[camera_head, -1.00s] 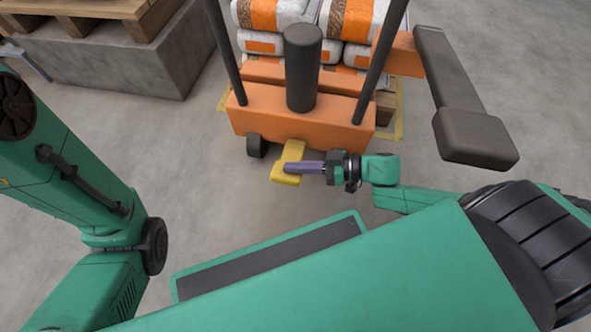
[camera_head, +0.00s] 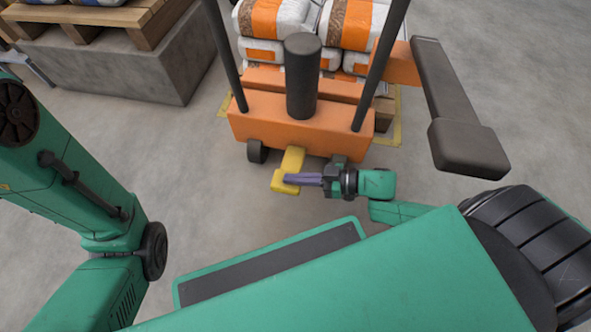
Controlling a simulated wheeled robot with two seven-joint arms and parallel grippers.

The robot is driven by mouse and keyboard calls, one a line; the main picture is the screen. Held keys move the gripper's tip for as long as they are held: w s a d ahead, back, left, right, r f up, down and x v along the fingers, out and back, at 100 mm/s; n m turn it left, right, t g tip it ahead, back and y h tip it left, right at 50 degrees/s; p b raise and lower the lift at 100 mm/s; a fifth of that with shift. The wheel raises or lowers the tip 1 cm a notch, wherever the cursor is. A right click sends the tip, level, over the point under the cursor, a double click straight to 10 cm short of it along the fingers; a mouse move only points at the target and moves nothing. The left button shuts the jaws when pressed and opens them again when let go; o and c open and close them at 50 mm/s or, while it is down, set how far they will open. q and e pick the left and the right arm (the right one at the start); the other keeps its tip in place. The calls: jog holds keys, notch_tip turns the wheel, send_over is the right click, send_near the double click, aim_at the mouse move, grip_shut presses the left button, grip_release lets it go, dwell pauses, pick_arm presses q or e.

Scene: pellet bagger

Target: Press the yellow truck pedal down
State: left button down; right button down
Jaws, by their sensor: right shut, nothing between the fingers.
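The yellow pedal (camera_head: 291,160) sticks out low from the front of the orange truck (camera_head: 300,122), toward me. Its wider end is nearest to me. My right gripper (camera_head: 287,179) comes in from the right with its fingers shut and empty. The fingertips overlap the near end of the pedal in the picture. I cannot tell whether they press on it or hover just above it. My left arm (camera_head: 75,170) is at the left, and its gripper is out of the picture.
Orange and white bags (camera_head: 275,18) are stacked behind the truck's dark posts. A dark handle (camera_head: 465,145) juts toward me at the right. A concrete block (camera_head: 120,65) with a wooden pallet (camera_head: 110,18) stands at the upper left. The floor between is clear.

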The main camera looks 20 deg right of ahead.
jog(key=shift+s+a+f+n, duration=0.1)
jog(key=shift+s+f+n, duration=0.1)
jog(key=shift+f, duration=0.15)
jog(key=shift+s+f+n, duration=0.1)
jog(key=shift+f+n, duration=0.1)
jog(key=shift+f, duration=0.1)
jog(key=shift+s+a+f+n+t+h, duration=0.2)
jog(key=shift+f+n, duration=0.25)
jog(key=shift+f, duration=0.5)
jog(key=shift+w+d+f+n+t+h, duration=0.15)
jog(key=shift+f+n+t, duration=0.2)
jog(key=shift+f, duration=0.65)
jog(key=shift+s+a+f+n+t+h, duration=0.15)
jog(key=shift+f+n, duration=0.35)
jog(key=shift+f, duration=0.45)
jog(key=shift+d, duration=0.1)
